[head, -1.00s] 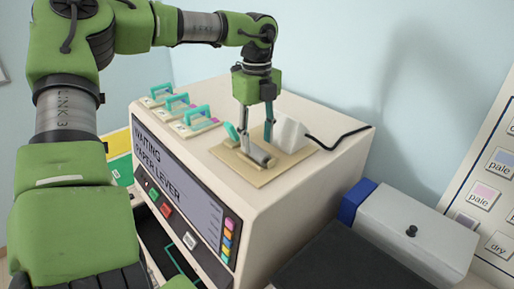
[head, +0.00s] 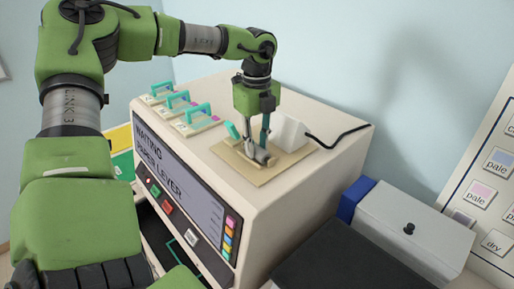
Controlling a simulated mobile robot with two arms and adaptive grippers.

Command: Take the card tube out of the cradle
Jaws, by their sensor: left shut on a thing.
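My left gripper (head: 257,148) reaches down over the beige cradle plate (head: 262,177) on top of the machine. It is shut on a small grey tube, which I take to be the card tube (head: 261,156). The tube is low at the cradle, mostly hidden by the fingers. I cannot tell whether it still touches the cradle. A teal lever (head: 232,130) stands just left of the fingers, and a white block (head: 289,132) stands behind them to the right. My right gripper is not in view.
Several teal-handled pieces (head: 178,100) stand in a row on the machine's top left. A black cable (head: 338,141) runs from the white block. The machine's screen (head: 180,180) reads "WAITING" and "PAPER LEVER". A grey box (head: 415,225) stands at the right.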

